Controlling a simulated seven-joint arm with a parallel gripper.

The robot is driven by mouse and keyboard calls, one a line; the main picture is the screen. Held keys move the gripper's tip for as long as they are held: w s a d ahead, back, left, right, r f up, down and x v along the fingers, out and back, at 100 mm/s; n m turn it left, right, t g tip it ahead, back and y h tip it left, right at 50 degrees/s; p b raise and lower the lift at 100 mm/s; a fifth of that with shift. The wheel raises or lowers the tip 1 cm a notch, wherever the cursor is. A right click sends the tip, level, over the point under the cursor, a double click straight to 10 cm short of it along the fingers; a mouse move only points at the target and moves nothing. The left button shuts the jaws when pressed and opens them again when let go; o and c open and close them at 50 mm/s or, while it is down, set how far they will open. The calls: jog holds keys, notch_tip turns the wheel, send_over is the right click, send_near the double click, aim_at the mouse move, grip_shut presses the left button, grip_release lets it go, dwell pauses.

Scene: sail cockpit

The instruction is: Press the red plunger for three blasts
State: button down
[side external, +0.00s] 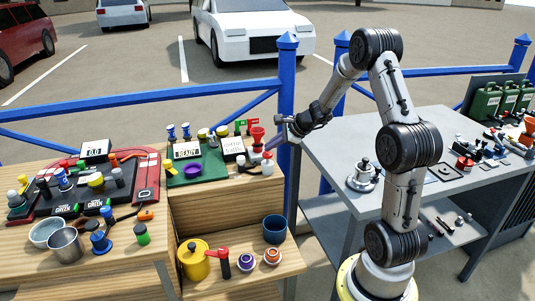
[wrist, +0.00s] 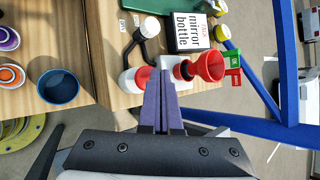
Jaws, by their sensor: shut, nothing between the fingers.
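A red funnel-shaped horn (wrist: 208,66) with a black neck (wrist: 184,70) lies just right of my fingertips in the wrist view. It also shows upright in the side view (side external: 257,134). A white rounded can with a red part (wrist: 136,79) is just left of the fingertips; it shows near the bench edge in the side view (side external: 267,168). I cannot tell which red part is the plunger; my fingers hide some of this spot. My gripper (wrist: 165,72) is shut and empty, its purple fingers over the gap between can and horn. Contact cannot be told.
A blue cup (wrist: 58,88) sits on the lower shelf. A blue railing post (side external: 287,90) rises behind.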

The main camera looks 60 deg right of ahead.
aim_at(271, 154)
jog(key=shift+f, duration=1.25)
dwell(1.1)
jog(key=shift+r, duration=1.65)
jog(key=shift+r, duration=2.5)
jog(key=shift+r, duration=0.15)
notch_tip(271, 154, up, 4)
jog(key=shift+f, duration=0.2)
jog(key=shift+f, duration=0.1)
